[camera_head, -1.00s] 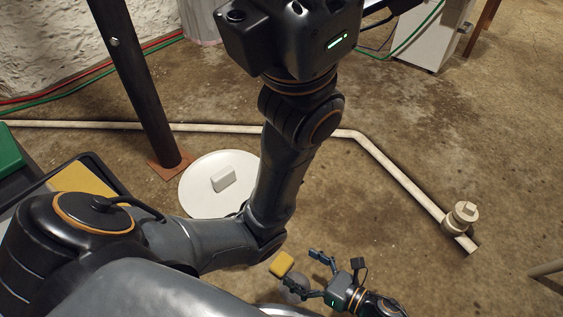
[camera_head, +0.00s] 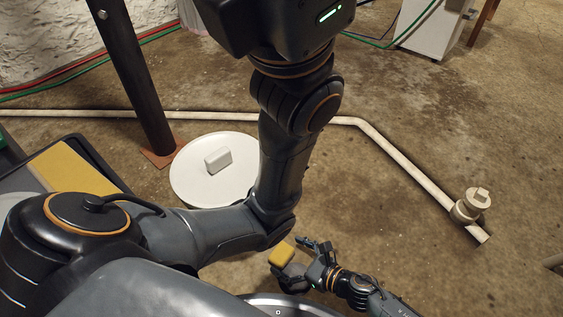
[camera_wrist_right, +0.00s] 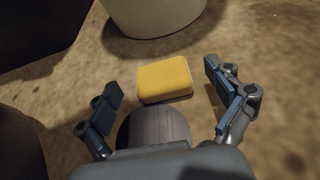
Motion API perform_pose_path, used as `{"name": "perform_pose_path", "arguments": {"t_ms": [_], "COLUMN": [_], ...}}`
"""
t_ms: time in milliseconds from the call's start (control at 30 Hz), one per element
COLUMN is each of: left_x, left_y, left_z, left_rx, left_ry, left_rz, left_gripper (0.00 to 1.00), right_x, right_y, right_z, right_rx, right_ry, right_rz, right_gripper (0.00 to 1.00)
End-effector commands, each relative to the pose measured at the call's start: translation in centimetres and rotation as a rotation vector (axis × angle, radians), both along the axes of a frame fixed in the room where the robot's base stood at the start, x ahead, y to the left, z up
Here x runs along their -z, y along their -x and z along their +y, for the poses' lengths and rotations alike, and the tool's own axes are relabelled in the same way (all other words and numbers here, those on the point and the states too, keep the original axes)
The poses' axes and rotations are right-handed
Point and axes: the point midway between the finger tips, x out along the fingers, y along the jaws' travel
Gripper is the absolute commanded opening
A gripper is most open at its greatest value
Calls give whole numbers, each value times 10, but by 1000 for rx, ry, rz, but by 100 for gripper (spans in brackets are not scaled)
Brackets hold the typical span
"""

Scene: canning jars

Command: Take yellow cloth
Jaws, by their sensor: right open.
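A small yellow block-like item (camera_head: 281,253) with a pale underside, perhaps the folded cloth or a sponge, is at the lower middle of the head view. In the right wrist view the yellow item (camera_wrist_right: 165,78) lies ahead of the palm, between the spread fingertips, with gaps on both sides. My right gripper (camera_head: 298,262) is open beside it; the wrist view also shows the open fingers (camera_wrist_right: 163,88). What the item rests on is hard to tell. A larger flat yellow piece (camera_head: 75,168) lies in a dark tray at the left. My left gripper is out of view.
My left arm crosses the middle of the head view. A round white lid (camera_head: 190,183) with a handle lies on the floor near a dark post (camera_head: 138,85). A pale pipe (camera_head: 402,178) runs along the floor to a fitting (camera_head: 468,207). The floor at right is mostly clear.

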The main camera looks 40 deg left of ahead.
Motion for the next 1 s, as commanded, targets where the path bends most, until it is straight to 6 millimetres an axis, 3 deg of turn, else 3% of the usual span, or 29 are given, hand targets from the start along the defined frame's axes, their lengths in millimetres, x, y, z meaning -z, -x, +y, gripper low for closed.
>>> {"name": "perform_pose_path", "arguments": {"t_ms": [33, 200, 567, 833, 1000], "left_x": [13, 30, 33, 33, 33], "left_y": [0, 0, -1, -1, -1], "left_z": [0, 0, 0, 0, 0], "left_rx": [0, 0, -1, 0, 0], "left_ry": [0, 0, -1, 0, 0], "left_rz": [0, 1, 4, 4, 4], "left_gripper": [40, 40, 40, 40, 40], "right_x": [9, 17, 17, 17, 17], "right_y": [0, 0, 0, 0, 0], "right_z": [7, 26, 35, 35, 35], "right_rx": [-3, -1, 0, 0, 0], "right_ry": [-1, -1, -1, -1, -1], "right_rz": [-2, -2, 1, 1, 1], "right_gripper": [92, 92, 92, 42, 38]}}
